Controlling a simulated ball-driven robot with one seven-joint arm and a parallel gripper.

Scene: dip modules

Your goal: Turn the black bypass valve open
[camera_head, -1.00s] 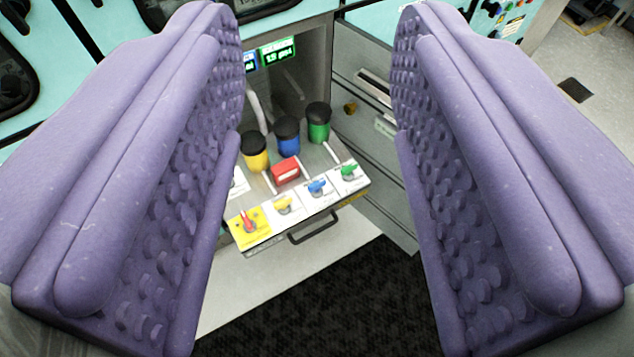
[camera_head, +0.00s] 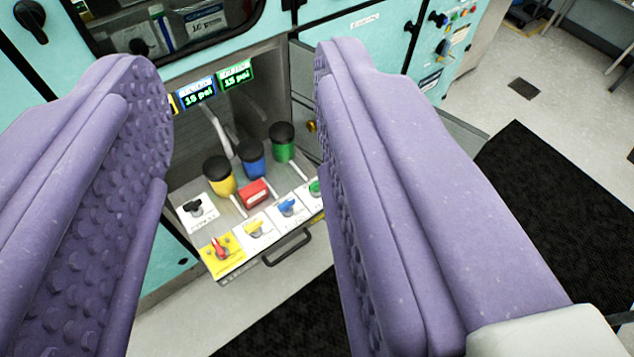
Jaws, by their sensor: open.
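The black bypass valve (camera_head: 194,208) is a small black handle on a white labelled plate at the left of the pulled-out drawer (camera_head: 231,212). It shows between my fingers, nearer the left one. My gripper (camera_head: 245,75) is open, with two purple padded fingers wide apart and nothing between them. The fingers are in the foreground, well short of the drawer. Which way the valve handle is turned is too small to tell.
The drawer also bears a red valve (camera_head: 219,247), a yellow valve (camera_head: 255,228), a blue valve (camera_head: 288,206) and a green valve (camera_head: 315,187), partly hidden by my right finger. Yellow (camera_head: 220,175), blue (camera_head: 251,158) and green (camera_head: 282,141) canisters stand behind. A drawer handle (camera_head: 288,247) juts out in front.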

